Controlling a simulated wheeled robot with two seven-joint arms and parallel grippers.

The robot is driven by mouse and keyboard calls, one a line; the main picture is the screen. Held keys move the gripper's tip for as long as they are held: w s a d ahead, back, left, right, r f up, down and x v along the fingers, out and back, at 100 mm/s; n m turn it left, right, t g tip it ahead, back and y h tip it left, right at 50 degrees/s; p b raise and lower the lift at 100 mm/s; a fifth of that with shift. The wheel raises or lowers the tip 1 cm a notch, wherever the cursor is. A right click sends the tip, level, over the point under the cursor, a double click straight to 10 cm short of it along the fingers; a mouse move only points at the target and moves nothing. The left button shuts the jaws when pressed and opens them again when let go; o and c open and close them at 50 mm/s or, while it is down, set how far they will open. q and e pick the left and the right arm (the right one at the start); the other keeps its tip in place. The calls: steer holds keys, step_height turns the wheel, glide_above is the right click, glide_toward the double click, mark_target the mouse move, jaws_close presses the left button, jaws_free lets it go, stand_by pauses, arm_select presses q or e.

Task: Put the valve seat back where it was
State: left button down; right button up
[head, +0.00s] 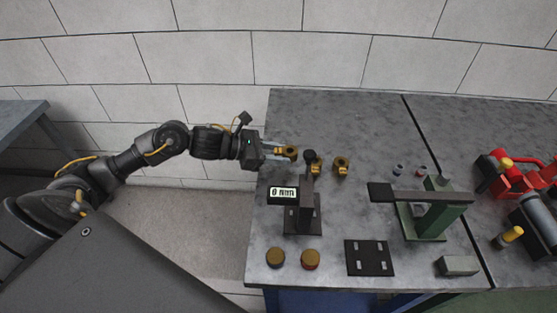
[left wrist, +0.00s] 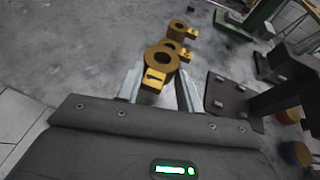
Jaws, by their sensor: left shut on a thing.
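My left gripper (head: 280,153) is shut on a brass ring with a tab, the valve seat (head: 290,152), near the left back of the grey bench (head: 330,115). In the left wrist view the valve seat (left wrist: 161,56) sits between the two fingers, with its tab toward the gripper (left wrist: 158,88). Another brass part (head: 341,165) stands on the bench to the right. In the left wrist view brass parts also show behind the held ring (left wrist: 178,28), partly hidden by it. I cannot tell whether the held ring touches anything below.
A black gauge stand (head: 303,215) with a "0 mm" display (head: 283,193) stands just in front of the gripper. Two round caps (head: 275,258), a black plate (head: 370,258), a green stand (head: 430,220) and a grey block (head: 457,266) occupy the front and right. The back of the bench is clear.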

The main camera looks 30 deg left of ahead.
mark_target(278, 168)
arm_select(q)
steer(key=f+p, duration=0.1)
steer(key=f, duration=0.2)
steer(key=shift+w, duration=0.2)
steer(key=shift+f, duration=0.15)
steer(key=shift+f, duration=0.1)
steer(key=shift+f+b, duration=0.2)
steer(key=shift+b, duration=0.1)
steer(key=c, duration=1.3)
jaws_free()
steer(key=o, duration=0.4)
steer(key=shift+r, duration=0.1)
